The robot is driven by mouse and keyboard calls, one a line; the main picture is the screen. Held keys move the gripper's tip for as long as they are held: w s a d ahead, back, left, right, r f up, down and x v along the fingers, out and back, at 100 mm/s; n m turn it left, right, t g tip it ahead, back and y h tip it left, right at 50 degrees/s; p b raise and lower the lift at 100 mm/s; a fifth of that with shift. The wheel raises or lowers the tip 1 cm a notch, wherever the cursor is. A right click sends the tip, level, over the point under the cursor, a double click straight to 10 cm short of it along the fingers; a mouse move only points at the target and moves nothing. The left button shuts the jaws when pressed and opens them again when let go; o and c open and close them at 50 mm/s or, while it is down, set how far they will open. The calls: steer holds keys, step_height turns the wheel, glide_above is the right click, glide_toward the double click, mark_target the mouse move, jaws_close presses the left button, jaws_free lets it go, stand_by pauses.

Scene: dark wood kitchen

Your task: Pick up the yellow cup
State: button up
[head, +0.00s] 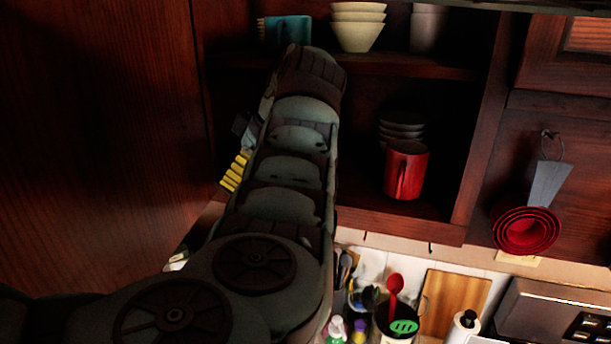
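A small yellow ridged thing (235,172) shows at the left edge of my arm, in front of the cabinet's left side. The arm covers the rest of it, so I cannot tell if it is the yellow cup. No whole yellow cup is in sight. My arm reaches up across the middle of the head view to the upper shelf. My gripper cannot be made out; the arm links hide the place beyond them. A small dark grey part sticks out at the arm's left, and I cannot tell what it is.
The open cabinet's upper shelf holds a teal item (290,30), pale yellow bowls (357,38) and grey cups (428,30). Below stand a red mug (405,172) and dark stacked bowls (401,130). Red measuring cups (526,230) hang right. A utensil pot (393,328) stands underneath.

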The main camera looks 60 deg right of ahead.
steer(key=shift+s, duration=0.1)
steer(key=c, duration=1.5)
